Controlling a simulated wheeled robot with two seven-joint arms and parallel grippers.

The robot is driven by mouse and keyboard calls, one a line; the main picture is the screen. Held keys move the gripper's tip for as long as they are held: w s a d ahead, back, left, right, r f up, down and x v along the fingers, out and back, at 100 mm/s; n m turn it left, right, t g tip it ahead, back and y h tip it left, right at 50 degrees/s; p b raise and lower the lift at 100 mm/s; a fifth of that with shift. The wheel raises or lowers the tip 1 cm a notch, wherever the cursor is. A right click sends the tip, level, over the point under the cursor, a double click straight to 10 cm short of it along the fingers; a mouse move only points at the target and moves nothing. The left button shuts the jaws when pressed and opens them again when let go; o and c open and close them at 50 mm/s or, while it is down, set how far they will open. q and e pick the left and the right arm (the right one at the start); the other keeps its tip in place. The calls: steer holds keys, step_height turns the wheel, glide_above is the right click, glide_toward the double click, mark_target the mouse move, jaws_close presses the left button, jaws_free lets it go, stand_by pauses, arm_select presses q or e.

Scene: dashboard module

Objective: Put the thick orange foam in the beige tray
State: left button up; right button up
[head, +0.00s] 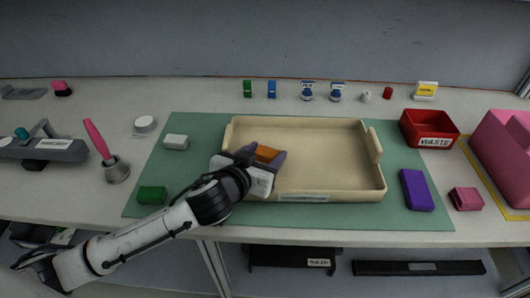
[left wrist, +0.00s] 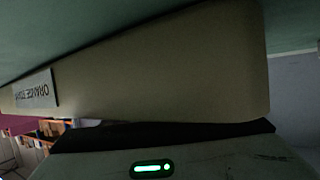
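The beige tray (head: 325,160) lies on the green mat in the middle of the table. Its labelled outer wall fills much of the left wrist view (left wrist: 170,70). The orange foam (head: 267,153) shows between the dark fingers of my left gripper (head: 264,156), over the left part of the tray. The fingers sit against both sides of it. The gripper hides most of the foam, so I cannot tell whether it touches the tray floor. The foam does not show in the left wrist view. My right gripper is not in view.
On the green mat (head: 300,215) are a green block (head: 152,195), a white block (head: 176,142) and a purple block (head: 416,190). A red bin (head: 428,130) and a pink block (head: 466,199) stand at the right. The rest of the tray floor is clear.

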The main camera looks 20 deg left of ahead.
arm_select(q)
steer(key=shift+o, duration=1)
steer(key=shift+r, duration=0.3)
steer(key=v, duration=1.2)
steer(key=shift+f, duration=0.1)
